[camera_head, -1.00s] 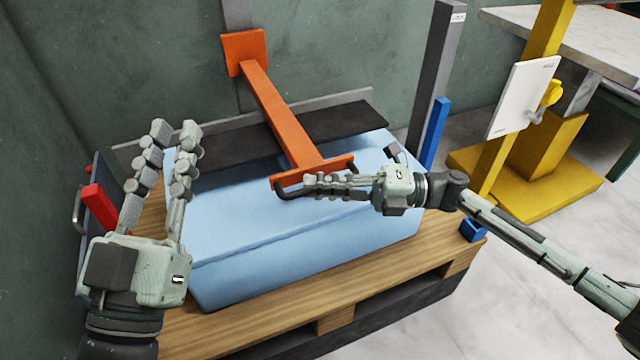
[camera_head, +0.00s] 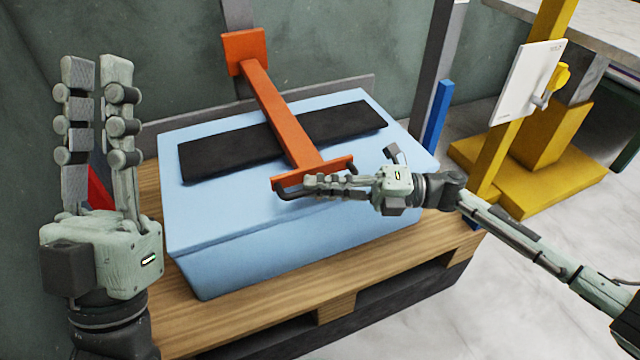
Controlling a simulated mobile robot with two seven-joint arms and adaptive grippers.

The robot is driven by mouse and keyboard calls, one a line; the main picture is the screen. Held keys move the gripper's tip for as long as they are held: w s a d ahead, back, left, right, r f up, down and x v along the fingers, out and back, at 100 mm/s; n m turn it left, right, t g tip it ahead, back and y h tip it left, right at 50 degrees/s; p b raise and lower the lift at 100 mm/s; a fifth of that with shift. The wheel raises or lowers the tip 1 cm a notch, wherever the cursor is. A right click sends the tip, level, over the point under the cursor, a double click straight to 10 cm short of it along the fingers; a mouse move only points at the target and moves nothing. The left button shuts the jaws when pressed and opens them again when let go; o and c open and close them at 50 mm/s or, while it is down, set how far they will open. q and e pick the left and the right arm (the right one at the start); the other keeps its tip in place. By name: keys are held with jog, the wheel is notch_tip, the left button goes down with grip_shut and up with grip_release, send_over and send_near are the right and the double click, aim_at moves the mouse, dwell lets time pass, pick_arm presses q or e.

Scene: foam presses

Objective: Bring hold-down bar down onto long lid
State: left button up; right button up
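The orange hold-down bar (camera_head: 281,114) runs from an orange bracket on the grey post at the back to a crosspiece with a dark handle (camera_head: 290,191) at the front. It passes over a long black board (camera_head: 228,152), apparently the long lid, which lies on a large light blue block (camera_head: 270,216). I cannot tell whether the bar touches the board. My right gripper (camera_head: 310,186) has its fingers closed around the handle. My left gripper (camera_head: 97,68) is open and empty at the left, fingers pointing up, beside the blue block.
The block stands on a wooden pallet (camera_head: 373,261). A red part (camera_head: 98,190) shows behind my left gripper. A blue upright (camera_head: 437,128) stands at the right, near a yellow stand (camera_head: 520,150) with a white panel (camera_head: 527,82). Free floor lies at the right.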

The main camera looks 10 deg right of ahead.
jog(key=o, duration=0.4)
jog(key=v, duration=1.2)
